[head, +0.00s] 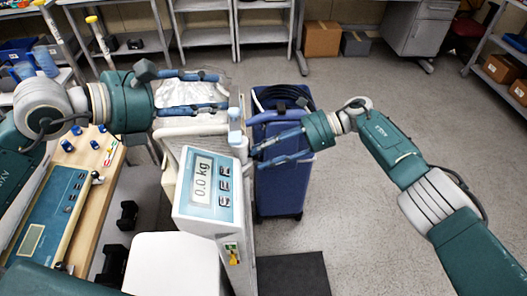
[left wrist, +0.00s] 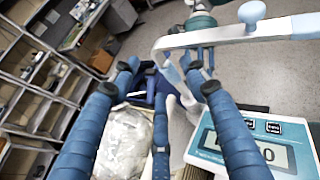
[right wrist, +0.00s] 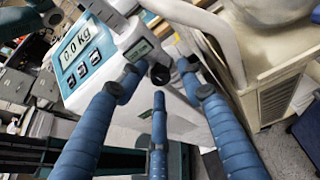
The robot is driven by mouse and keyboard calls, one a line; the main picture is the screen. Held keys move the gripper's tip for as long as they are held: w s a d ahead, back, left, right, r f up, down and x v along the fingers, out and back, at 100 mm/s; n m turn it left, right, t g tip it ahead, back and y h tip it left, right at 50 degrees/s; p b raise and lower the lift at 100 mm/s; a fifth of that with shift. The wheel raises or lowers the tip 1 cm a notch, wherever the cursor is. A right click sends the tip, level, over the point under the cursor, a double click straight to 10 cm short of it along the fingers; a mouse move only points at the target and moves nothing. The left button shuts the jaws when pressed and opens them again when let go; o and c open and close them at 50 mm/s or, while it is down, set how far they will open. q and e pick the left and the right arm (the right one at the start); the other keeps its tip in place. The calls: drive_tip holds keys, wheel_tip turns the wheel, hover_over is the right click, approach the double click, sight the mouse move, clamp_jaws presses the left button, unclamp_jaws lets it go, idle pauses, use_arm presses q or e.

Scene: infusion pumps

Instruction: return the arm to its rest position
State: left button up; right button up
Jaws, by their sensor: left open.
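My left gripper (head: 218,90) is open, with its fingers over a crumpled, clear-wrapped pale bundle (head: 185,95) on top of the scale. The bundle also shows below the spread fingers in the left wrist view (left wrist: 122,145); I cannot tell whether they touch it. My right gripper (head: 256,157) is open and points left beside the scale's column. The scale's display (head: 207,185) reads 0.0 kg.
A blue bin (head: 285,185) stands behind and below my right gripper. A wooden bench (head: 95,150) with small blue items is at the left. Shelves (head: 262,30) and cardboard boxes (head: 321,39) line the back. The floor at the right (head: 420,120) is mostly free.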

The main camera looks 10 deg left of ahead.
use_arm(q)
drive_tip(key=shift+s+a+r, duration=0.2)
drive_tip(key=shift+s+a, duration=0.1)
drive_tip(key=shift+s, duration=0.1)
